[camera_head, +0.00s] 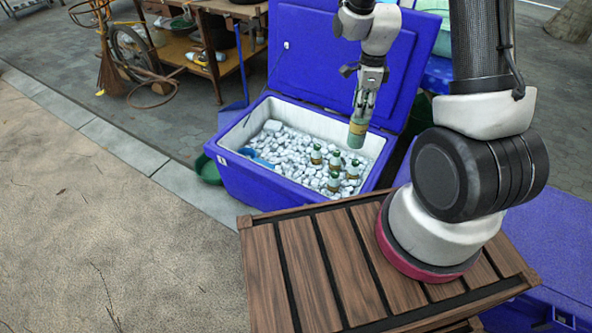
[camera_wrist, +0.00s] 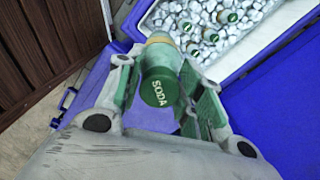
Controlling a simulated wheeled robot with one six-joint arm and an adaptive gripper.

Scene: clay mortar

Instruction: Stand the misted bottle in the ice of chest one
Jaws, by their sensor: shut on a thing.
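My gripper (camera_head: 364,103) is shut on a green-capped bottle (camera_head: 357,132) and holds it in the air, nearly upright, over the right back side of an open blue chest (camera_head: 285,188). In the wrist view the bottle (camera_wrist: 161,88) stands between my gripper's fingers (camera_wrist: 160,72), its green cap marked SODA facing the camera. Its lower end overlaps the chest rim in that view. White ice (camera_head: 290,150) fills the chest, and it also shows in the wrist view (camera_wrist: 205,18). I cannot read a number on the chest.
Several green-capped bottles (camera_head: 335,160) stand in the ice, right of centre. A blue scoop (camera_head: 262,161) lies at the left. The raised lid (camera_head: 330,55) stands behind. A slatted wooden crate (camera_head: 300,262) is in front. A second blue chest (camera_head: 545,240) is at right.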

